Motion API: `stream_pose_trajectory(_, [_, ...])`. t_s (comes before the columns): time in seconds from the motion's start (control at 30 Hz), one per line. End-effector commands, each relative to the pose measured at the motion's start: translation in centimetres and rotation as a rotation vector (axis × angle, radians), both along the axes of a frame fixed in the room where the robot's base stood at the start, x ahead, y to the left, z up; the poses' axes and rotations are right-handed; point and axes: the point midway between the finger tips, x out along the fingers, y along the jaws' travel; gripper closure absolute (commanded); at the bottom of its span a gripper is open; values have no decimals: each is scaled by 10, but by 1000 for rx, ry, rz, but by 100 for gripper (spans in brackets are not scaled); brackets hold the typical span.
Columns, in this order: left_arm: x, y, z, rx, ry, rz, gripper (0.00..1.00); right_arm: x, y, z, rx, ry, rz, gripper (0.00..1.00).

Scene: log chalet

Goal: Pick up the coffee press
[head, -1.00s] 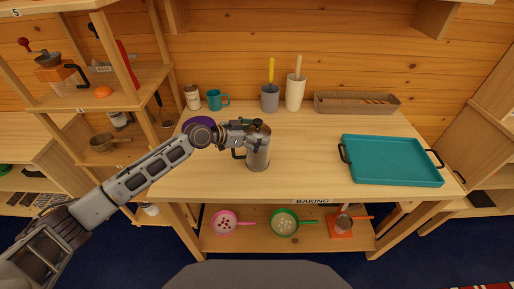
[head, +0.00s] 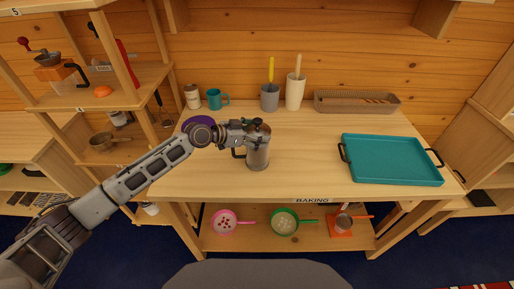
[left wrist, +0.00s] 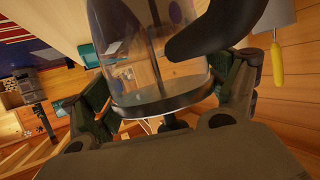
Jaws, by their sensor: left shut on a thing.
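My right gripper is not in view.
A teal tray (head: 392,160) lies on the right of the table (head: 310,150). A teal mug (head: 215,99), a grey cup (head: 269,97), a white holder (head: 295,92) and a basket (head: 357,103) stand along the back. A purple thing (head: 197,123) lies behind my arm.

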Motion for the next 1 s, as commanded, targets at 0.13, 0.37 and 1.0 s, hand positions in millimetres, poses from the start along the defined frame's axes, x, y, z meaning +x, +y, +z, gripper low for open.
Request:
stream_pose_trajectory(0.13, [1,0,4,-4,-5,1,85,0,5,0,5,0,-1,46])
stream_pose_trajectory(0.37, [1,0,4,-4,-5,1,85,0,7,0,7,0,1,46])
stream_pose_trajectory(1.0, [1,-1,64,-4,-11,-1,85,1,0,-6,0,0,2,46])
